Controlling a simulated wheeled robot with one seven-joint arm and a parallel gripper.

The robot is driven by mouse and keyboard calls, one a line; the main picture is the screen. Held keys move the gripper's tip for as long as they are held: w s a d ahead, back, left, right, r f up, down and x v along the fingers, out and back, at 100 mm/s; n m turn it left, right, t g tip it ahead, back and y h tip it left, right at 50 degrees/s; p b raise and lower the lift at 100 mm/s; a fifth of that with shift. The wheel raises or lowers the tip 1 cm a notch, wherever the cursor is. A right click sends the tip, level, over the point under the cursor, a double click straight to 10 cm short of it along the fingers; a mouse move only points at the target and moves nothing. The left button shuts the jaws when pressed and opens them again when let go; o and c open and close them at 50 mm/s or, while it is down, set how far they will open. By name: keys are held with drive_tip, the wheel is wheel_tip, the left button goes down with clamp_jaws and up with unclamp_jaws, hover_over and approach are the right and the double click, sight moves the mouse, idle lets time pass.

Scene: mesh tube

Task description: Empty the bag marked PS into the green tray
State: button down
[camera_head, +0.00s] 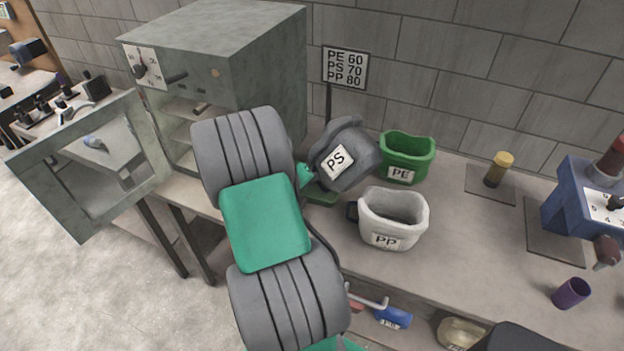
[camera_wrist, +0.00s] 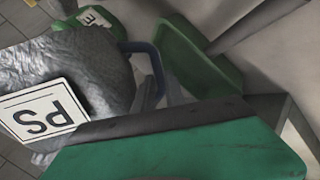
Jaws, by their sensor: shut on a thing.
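The dark grey bag marked PS (camera_head: 361,166) is held off the bench, tilted in the head view. Its white PS label shows upside down in the wrist view (camera_wrist: 88,75). My gripper (camera_head: 311,175) is shut on the bag at its left side; the fingers are mostly hidden by my wrist. In the wrist view my gripper (camera_wrist: 158,88) is at the blue-grey handle. The green tray (camera_head: 322,196) is mostly hidden below the bag in the head view. It shows beyond the handle in the wrist view (camera_wrist: 205,72). I cannot see the bag's contents.
A green PE bag (camera_head: 407,158) stands behind and right of the PS bag, and a light grey PP bag (camera_head: 398,214) in front. An oven (camera_head: 215,75) with its door (camera_head: 92,165) open is at left. A sign (camera_head: 345,68) stands behind.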

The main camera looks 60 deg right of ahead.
drive_tip(key=shift+s+f+g, duration=0.1)
drive_tip(key=shift+f+g, duration=0.2)
drive_tip(key=shift+f, duration=0.1)
drive_tip(key=shift+w+f+n+g+y, duration=0.15)
drive_tip(key=shift+f+n+g, duration=0.2)
drive_tip(key=shift+f, duration=0.25)
drive_tip(key=shift+w+f+n+g+y, duration=0.15)
drive_tip(key=shift+f+n+g, duration=0.2)
drive_tip(key=shift+f, duration=0.2)
drive_tip(key=shift+s+f+n+g, duration=0.3)
drive_tip(key=shift+f+n+g, duration=0.35)
drive_tip(key=shift+g, duration=0.45)
idle(0.8)
